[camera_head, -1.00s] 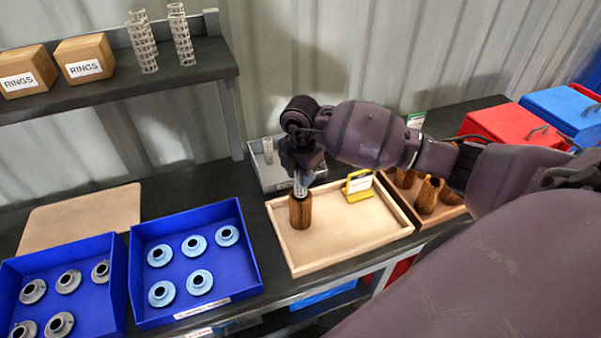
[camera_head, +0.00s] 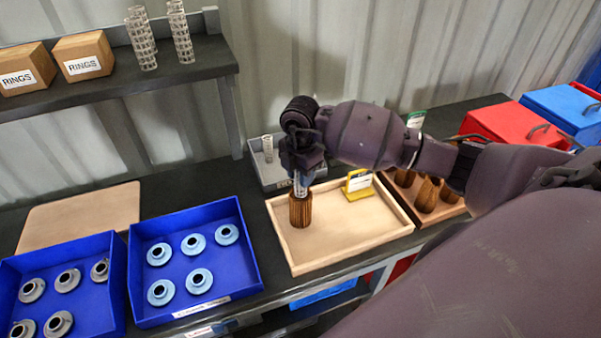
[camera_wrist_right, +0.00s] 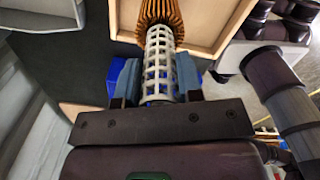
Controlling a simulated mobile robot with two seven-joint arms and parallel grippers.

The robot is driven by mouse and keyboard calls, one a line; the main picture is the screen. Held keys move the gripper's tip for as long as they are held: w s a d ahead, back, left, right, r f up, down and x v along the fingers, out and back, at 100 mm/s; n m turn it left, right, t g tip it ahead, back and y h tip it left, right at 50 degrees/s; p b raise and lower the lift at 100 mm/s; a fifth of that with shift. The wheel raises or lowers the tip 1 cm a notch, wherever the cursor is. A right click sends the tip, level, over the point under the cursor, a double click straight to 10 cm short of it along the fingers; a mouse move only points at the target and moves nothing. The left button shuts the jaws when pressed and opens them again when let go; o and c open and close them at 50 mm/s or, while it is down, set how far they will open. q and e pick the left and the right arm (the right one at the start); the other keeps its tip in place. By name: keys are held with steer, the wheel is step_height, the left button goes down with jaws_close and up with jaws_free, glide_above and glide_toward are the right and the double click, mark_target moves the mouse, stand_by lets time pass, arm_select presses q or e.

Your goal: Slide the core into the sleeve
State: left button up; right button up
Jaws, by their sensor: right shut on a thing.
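The core is a pale perforated tube (camera_wrist_right: 159,62), and my right gripper (camera_wrist_right: 158,84) is shut on it. In the head view the right gripper (camera_head: 301,168) points down and the core (camera_head: 300,184) shows below it. The sleeve, a brown pleated cylinder (camera_head: 300,212), stands upright in the light wooden tray (camera_head: 345,258). In the wrist view the core's far end meets the mouth of the sleeve (camera_wrist_right: 161,12). How deep it sits inside is hidden. My left gripper is not in view.
A yellow-framed stand (camera_head: 358,184) is in the tray, right of the sleeve. A grey bin (camera_head: 268,180) with another core is behind. A brown tray (camera_head: 445,212) with more sleeves is right. Blue bins (camera_head: 192,310) of end caps are left. The tray's front is clear.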

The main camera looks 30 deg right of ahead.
steer(key=shift+f+b, duration=1.35)
steer(key=shift+f, duration=1.1)
stand_by(1.5)
steer(key=o, duration=1)
steer(key=shift+c, duration=0.2)
steer(key=shift+r, duration=0.1)
step_height(320, 180, up, 10)
steer(key=shift+f, duration=0.15)
steer(key=shift+r, duration=0.4)
